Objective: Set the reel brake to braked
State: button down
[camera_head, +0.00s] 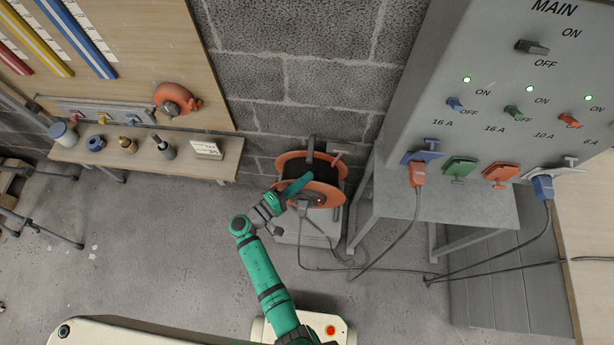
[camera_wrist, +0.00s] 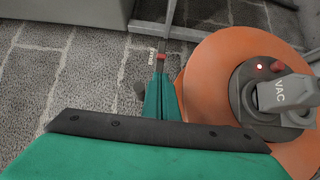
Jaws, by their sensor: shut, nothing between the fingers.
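The conduit reel shows in the head view, with orange flanges (camera_head: 322,194) and a dark drum, on a pale base by the wall. In the wrist view its orange flange (camera_wrist: 205,85) fills the right, with a grey hub carrying a lit red lamp. My gripper (camera_head: 305,180) is over the front of the reel, shut and empty. In the wrist view my green fingers (camera_wrist: 161,92) are together beside the flange's left edge. A small red piece (camera_wrist: 161,57), perhaps the brake lever's tip, shows just beyond the fingertips next to a white label. Its setting and any contact are unclear.
A grey cabinet (camera_head: 480,110) with switches and coloured plugs stands right of the reel. Cables (camera_head: 390,262) run along the floor below it. A wooden bench (camera_head: 130,158) with small items is at the left.

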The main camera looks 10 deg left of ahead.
aim_at(336, 161)
jog(key=x, duration=0.7)
jog(key=shift+w+d, duration=0.1)
jog(key=shift+d, duration=0.2)
